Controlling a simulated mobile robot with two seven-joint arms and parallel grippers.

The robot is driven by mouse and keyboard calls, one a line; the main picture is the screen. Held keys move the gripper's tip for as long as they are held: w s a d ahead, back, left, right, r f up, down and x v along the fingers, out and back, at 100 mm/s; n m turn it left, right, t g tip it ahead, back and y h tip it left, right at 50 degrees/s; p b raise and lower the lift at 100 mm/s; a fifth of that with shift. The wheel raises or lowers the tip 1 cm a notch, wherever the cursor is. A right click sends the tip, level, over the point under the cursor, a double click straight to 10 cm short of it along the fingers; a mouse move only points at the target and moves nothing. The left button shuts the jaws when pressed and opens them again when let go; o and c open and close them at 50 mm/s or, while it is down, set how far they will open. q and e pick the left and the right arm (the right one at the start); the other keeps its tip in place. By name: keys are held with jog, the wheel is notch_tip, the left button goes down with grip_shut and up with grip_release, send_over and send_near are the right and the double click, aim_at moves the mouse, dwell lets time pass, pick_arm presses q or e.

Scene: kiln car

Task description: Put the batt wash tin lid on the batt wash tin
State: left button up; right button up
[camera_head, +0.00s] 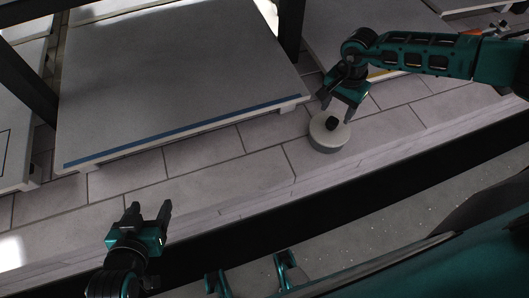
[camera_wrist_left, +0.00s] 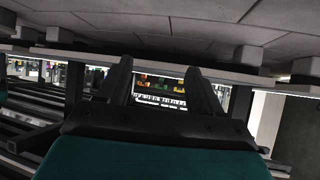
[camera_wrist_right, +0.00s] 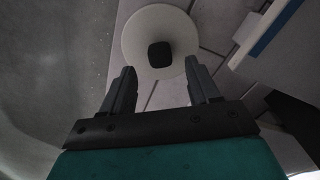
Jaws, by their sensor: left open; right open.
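The batt wash tin lid (camera_head: 317,128) is a pale round disc with a black knob (camera_head: 331,123). It lies on top of the batt wash tin (camera_head: 328,148), whose low grey wall shows beneath it; I cannot tell whether it is fully seated. My right gripper (camera_head: 337,109) is open and empty, just above and behind the knob. In the right wrist view the lid (camera_wrist_right: 135,38) and knob lie just beyond the open fingertips (camera_wrist_right: 160,68), apparently apart from them. My left gripper (camera_head: 150,208) is open and empty near the front edge, far left of the tin.
The tin stands on the pale brick deck (camera_head: 220,180) near its front edge, with a dark gap beyond. A large slab with a blue stripe (camera_head: 190,130) lies left of it. Dark posts (camera_head: 290,30) rise behind. The deck between the grippers is clear.

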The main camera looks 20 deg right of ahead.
jog(key=shift+r+p, duration=0.5)
jog(key=shift+r, duration=0.3)
jog(key=shift+r+p, duration=0.4)
jog(key=shift+r, duration=0.1)
pick_arm(q)
jog(key=shift+s+a+r+p, duration=0.3)
jog(key=shift+a+r+p, duration=0.05)
jog(key=shift+a+r, duration=0.35)
pick_arm(e)
jog(key=shift+r, duration=0.5)
pick_arm(q)
jog(key=shift+s+f+y, duration=0.1)
jog(key=shift+y, duration=0.2)
jog(key=shift+d+r+p, duration=0.2)
jog(key=shift+r+p, duration=0.2)
jog(key=shift+r, duration=0.05)
pick_arm(e)
notch_tip(320, 180, up, 13)
jog(key=shift+a+f, duration=0.1)
